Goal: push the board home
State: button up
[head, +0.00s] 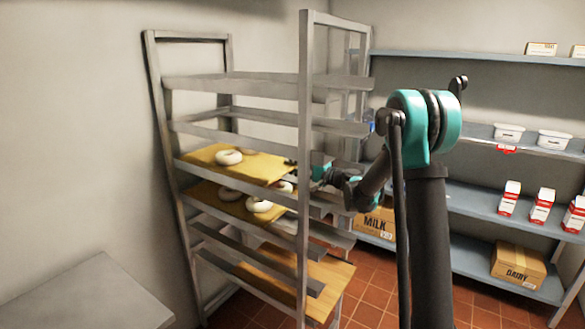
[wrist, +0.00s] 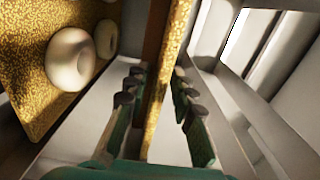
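The upper board (head: 258,171) carries pale bagels (head: 229,157); the lower board (head: 212,198) carries several more. My gripper (head: 296,172) is at the upper board's right end, partly hidden behind the rack's front post. In the wrist view, the fingers (wrist: 158,98) stand apart on both sides of a board seen edge-on (wrist: 157,85), with narrow gaps; contact is hard to tell. Another board (wrist: 35,60) with bagels (wrist: 73,58) shows at left.
A bare wooden board or bench top (head: 330,277) shows low at the rack. Shelves (head: 480,205) at right hold cartons (head: 541,206), tubs (head: 508,132) and boxes (head: 518,265). A grey table (head: 85,300) stands at the front left. Tiled floor (head: 370,290) shows between rack and shelves.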

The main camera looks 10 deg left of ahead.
jog(key=shift+o, duration=0.8)
jog(key=shift+v, duration=3.6)
jog(key=s+d+f+n+h, duration=0.2)
jog(key=s+d+f+h, duration=0.25)
jog(key=s+d, duration=0.4)
jog(key=s+d+f+n+g+h, duration=0.1)
jog(key=s+d+f+n+h, duration=0.1)
jog(key=s+d+f+h, duration=0.4)
jog(key=s+d+f+n+h, duration=0.15)
jog(key=s+d+h, duration=0.35)
jog(key=s+d, duration=0.55)
jog(key=s+f+g, duration=0.3)
jog(key=s+f, duration=0.4)
jog(key=s, duration=0.6)
jog(key=shift+s+a+f, duration=0.15)
jog(key=shift+f, duration=0.15)
jog(key=shift+h, duration=0.25)
